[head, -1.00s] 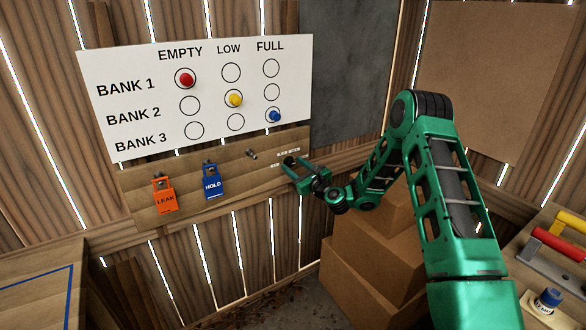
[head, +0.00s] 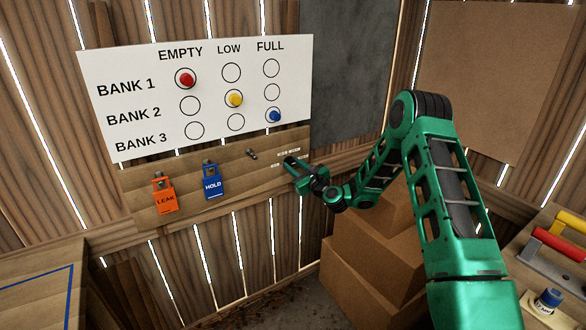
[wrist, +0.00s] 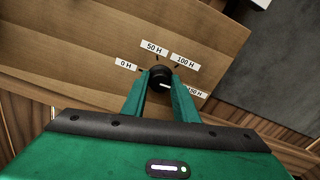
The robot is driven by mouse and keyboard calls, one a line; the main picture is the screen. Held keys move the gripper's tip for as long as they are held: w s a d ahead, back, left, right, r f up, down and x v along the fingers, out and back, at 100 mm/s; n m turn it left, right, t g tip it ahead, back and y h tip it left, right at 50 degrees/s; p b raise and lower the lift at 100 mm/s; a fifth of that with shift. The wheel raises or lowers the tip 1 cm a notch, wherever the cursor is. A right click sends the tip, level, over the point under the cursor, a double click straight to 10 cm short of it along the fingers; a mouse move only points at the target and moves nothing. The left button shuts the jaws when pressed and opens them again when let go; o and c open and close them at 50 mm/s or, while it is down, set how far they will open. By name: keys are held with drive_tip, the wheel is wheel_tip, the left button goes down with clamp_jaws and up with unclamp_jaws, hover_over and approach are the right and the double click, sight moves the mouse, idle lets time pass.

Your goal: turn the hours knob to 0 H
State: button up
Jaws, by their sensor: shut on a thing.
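The dark round hours knob (wrist: 160,75) sits on the wooden board, with the labels 0 H (wrist: 125,66), 50 H (wrist: 154,48), 100 H (wrist: 183,60) and 150 H (wrist: 196,91) around it. A white mark on the knob appears to point toward the 150 H side. My gripper (wrist: 161,80) is shut on the knob, one green finger on each side. In the head view my gripper (head: 291,166) is at the right end of the board and hides the knob.
A bare peg (head: 252,154) and hanging LEAK (head: 165,196) and HOLD (head: 212,183) tags are left of my gripper. The bank chart (head: 150,100) is above. Cardboard boxes (head: 365,265) stand below my arm.

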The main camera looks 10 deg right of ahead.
drive_tip(key=n, duration=0.4)
drive_tip(key=shift+d+f+n, duration=0.1)
drive_tip(key=shift+n, duration=0.3)
drive_tip(key=n, duration=0.9)
drive_tip(key=shift+f, duration=0.15)
drive_tip(key=n, duration=0.4)
drive_tip(key=shift+s+n, duration=0.1)
drive_tip(key=shift+n, duration=0.2)
drive_tip(key=n, duration=1.6)
drive_tip(key=shift+f+n, duration=0.2)
drive_tip(key=shift+n, duration=0.1)
